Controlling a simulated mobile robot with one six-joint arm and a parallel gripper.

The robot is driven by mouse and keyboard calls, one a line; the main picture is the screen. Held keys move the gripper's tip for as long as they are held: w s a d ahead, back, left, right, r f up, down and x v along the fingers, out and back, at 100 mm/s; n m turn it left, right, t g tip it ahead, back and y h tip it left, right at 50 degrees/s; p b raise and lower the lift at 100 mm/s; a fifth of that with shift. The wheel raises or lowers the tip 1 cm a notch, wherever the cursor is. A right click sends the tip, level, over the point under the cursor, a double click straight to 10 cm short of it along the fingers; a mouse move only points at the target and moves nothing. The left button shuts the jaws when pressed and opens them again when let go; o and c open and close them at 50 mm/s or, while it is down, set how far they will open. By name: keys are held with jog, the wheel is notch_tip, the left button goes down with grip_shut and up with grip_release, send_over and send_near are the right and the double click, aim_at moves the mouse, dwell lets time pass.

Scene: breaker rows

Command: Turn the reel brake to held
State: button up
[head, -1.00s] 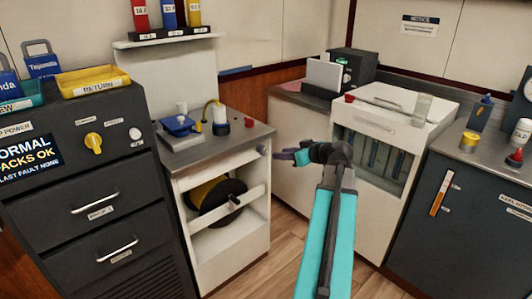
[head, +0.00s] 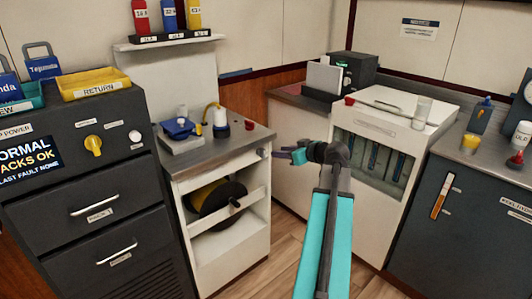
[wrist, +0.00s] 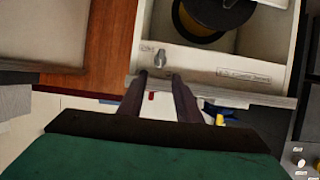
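The reel brake appears to be the small grey knob (head: 262,153) on the right end of the white reel cabinet's (head: 235,257) top front rail. In the wrist view, the knob (wrist: 159,61) stands just beyond my fingertips, between their lines, next to a small label. My gripper (head: 284,154) is just right of the knob in the head view. In the wrist view my gripper (wrist: 158,76) shows two dark fingers apart with nothing between them. I see no clear contact with the knob. The knob's marks are too small to read.
A black reel with yellow winding (head: 212,197) sits in the cabinet's opening. A blue device (head: 180,128) and a red cup (head: 249,124) stand on its top. A white case (head: 385,145) is at the right. Wood floor is open in front.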

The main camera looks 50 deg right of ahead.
aim_at(264, 151)
jog(key=x, duration=1)
jog(key=shift+w, duration=0.15)
jog(key=shift+c, duration=0.2)
grip_shut()
